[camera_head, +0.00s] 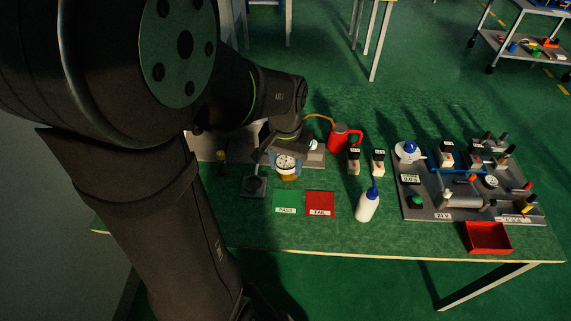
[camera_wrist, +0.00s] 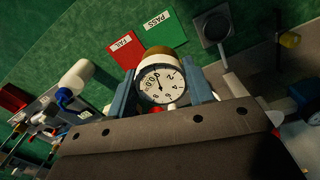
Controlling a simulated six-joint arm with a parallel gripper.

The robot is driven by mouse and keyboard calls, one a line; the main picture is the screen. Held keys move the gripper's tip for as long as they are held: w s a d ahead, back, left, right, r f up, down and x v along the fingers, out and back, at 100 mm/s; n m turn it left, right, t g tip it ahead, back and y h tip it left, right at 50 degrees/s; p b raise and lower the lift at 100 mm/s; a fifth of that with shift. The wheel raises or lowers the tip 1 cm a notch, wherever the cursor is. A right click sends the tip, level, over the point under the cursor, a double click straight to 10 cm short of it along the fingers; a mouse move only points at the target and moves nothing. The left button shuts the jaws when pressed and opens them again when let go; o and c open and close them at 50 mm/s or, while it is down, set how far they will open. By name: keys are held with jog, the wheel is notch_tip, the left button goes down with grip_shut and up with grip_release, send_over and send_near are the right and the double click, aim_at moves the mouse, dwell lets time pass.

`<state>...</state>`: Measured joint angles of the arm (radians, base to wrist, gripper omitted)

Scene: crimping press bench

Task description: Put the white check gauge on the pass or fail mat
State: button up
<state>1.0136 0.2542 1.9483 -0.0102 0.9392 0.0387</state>
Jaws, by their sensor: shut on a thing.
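The white check gauge (camera_head: 286,163) has a round white dial with black numbers and a brownish-gold band. It also shows in the wrist view (camera_wrist: 160,82), between the two blue-grey fingers. My gripper (camera_wrist: 160,92) is shut on the gauge and holds it above the bench, behind the mats in the head view. The green PASS mat (camera_head: 286,201) and the red FAIL mat (camera_head: 320,199) lie side by side on the bench. Both are bare. In the wrist view the PASS mat (camera_wrist: 165,35) and the FAIL mat (camera_wrist: 125,50) lie beyond the gauge.
A white bottle with a blue nozzle (camera_head: 367,207) stands right of the FAIL mat. A dark square plate (camera_head: 254,187) lies left of the PASS mat. A red can (camera_head: 340,137) stands behind. A grey equipment board (camera_head: 430,214) and a red tray (camera_head: 487,238) are at the right.

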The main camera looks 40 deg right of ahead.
jog(key=s+d+f+m, duration=0.2)
jog(key=s+d+m, duration=0.1)
jog(key=s, duration=0.5)
jog(key=s+d+f+m, duration=0.2)
jog(key=s+d+m, duration=0.15)
jog(key=s, duration=0.55)
jog(key=shift+n, duration=0.25)
jog(key=w+f, duration=0.2)
jog(key=w, duration=0.1)
jog(key=w+d+f, duration=0.1)
jog(key=w+f, duration=0.1)
jog(key=w, duration=0.2)
jog(key=w+d+f, duration=0.1)
jog(key=w+f, duration=0.2)
jog(key=w, duration=0.1)
jog(key=shift+w, duration=0.1)
jog(key=shift+f, duration=2.05)
jog(key=shift+f, duration=0.1)
jog(key=o, duration=1.2)
jog(key=shift+c, duration=0.2)
